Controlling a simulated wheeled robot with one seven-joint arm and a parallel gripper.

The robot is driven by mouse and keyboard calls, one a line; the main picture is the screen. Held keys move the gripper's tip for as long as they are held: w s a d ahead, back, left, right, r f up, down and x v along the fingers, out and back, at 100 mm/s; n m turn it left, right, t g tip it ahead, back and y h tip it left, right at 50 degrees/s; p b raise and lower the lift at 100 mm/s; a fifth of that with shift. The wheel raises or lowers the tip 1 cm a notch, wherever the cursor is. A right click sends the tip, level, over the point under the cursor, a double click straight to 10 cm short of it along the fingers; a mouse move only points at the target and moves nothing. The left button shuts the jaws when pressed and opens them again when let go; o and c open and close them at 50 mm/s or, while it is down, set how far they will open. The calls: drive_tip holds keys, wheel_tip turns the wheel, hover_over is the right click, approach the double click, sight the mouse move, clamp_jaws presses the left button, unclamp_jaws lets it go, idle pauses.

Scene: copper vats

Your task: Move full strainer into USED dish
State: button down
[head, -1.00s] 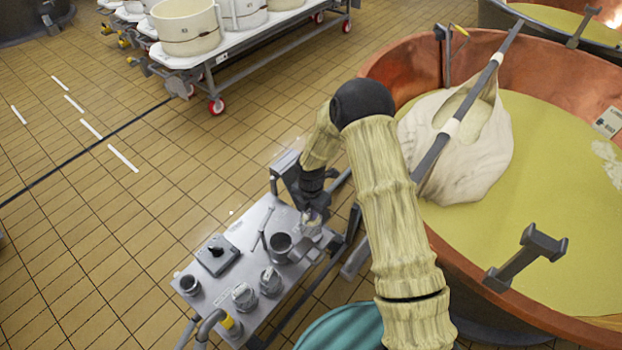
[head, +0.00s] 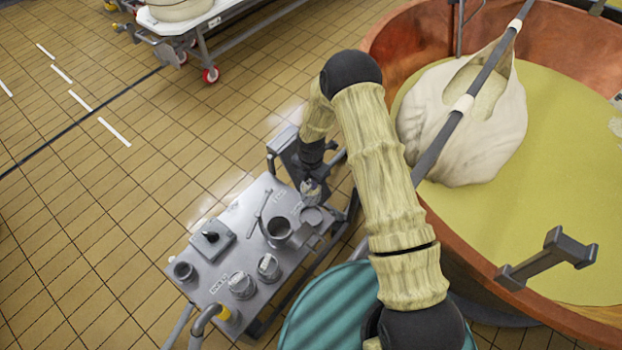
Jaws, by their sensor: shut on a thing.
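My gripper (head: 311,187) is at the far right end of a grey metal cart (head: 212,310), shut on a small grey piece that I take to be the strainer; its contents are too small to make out. Just below it in the picture is a shallow round dish (head: 312,216) on the cart; I cannot tell whether the held piece touches it. Left of this stands an open dark pot (head: 280,229) with a thin handled tool (head: 262,215) beside it.
The cart also bears a control box (head: 212,240), an open cup (head: 184,270) and two lidded-looking jars (head: 241,285) (head: 268,267). A copper vat (head: 455,240) with a cloth bag (head: 465,130) on a bar is at right. A teal round tub (head: 330,310) is in front.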

drive_tip(key=shift+f+b, duration=1.65)
drive_tip(key=shift+f, duration=0.8)
drive_tip(key=shift+f+b, duration=1.55)
drive_tip(key=shift+f, duration=0.6)
drive_tip(key=shift+f, duration=0.25)
drive_tip(key=shift+f+b, duration=2.2)
drive_tip(key=shift+f, duration=0.55)
drive_tip(key=c, duration=1.3)
unclamp_jaws()
drive_tip(key=shift+r, duration=0.1)
